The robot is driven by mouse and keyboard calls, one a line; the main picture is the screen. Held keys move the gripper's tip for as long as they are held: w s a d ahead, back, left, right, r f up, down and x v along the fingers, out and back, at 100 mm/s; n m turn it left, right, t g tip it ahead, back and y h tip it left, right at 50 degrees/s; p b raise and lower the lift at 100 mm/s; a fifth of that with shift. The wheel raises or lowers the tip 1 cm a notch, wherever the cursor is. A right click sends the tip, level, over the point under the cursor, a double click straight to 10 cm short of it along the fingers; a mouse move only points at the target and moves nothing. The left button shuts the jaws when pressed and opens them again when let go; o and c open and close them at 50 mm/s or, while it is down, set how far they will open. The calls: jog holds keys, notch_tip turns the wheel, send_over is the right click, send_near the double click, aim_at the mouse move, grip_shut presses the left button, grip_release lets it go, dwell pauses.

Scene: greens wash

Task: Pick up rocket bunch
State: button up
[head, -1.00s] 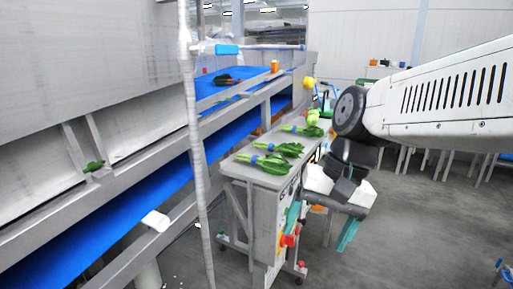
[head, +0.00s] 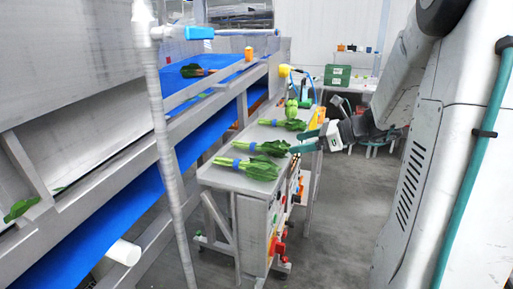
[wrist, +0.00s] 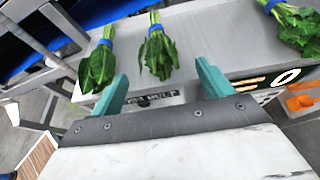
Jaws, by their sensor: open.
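Several leafy green bunches with blue bands lie on the grey steel table (head: 222,179). The nearest bunch (head: 250,168) is at the table's near end, a second bunch (head: 265,147) lies just behind it, and a third bunch (head: 288,124) is farther back. I cannot tell which is rocket. In the wrist view they are the left bunch (wrist: 97,66), the middle bunch (wrist: 158,52) and the right bunch (wrist: 297,25). My gripper (head: 305,140) is open and empty at the table's right edge. Its teal fingers (wrist: 163,86) point toward the middle bunch, apart from it.
A conveyor with a blue belt (head: 130,205) runs along the left. A pale upright post (head: 165,130) stands before it. A yellow ball-shaped thing (head: 284,71) is beyond the table. Orange-red parts (head: 277,246) are on the table's side. Open floor (head: 340,215) lies to the right.

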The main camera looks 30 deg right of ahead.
aim_at(289, 145)
jog(key=x, duration=0.4)
jog(key=shift+w+a+f, duration=0.15)
jog(key=shift+a, duration=0.05)
jog(key=c, duration=1.1)
